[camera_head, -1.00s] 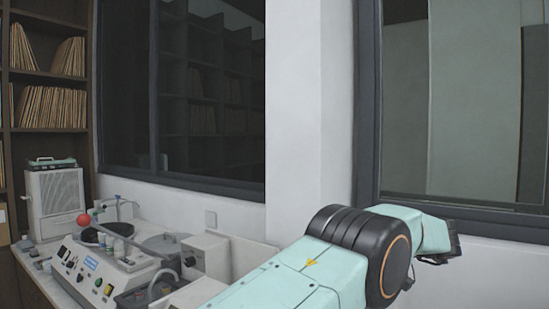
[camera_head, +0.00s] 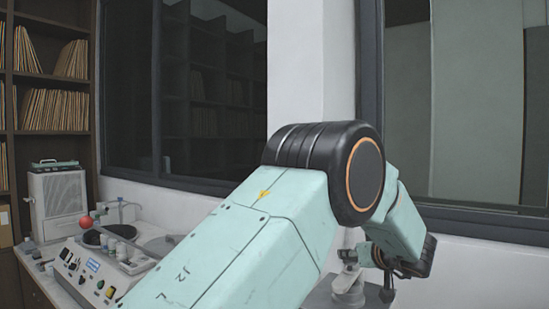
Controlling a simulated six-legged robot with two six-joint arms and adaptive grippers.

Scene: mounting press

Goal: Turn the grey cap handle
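My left arm comes in from the lower left, bends at its black joint and reaches down at the right. My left gripper (camera_head: 368,274) is dark and small at the lower right, with its fingers spread apart. A light grey upright part (camera_head: 348,287), perhaps the grey cap handle, stands just left of and below the gripper, close to its left finger. I cannot tell whether they touch. The grey top of a machine (camera_head: 325,297) lies under it, mostly hidden by my arm. My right gripper is not in view.
A bench at the left holds a control box (camera_head: 88,272) with buttons, a red ball knob (camera_head: 85,222) and small cups. A white ventilated unit (camera_head: 60,205) stands behind. A wall pillar (camera_head: 295,70) and dark-framed windows close off the back.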

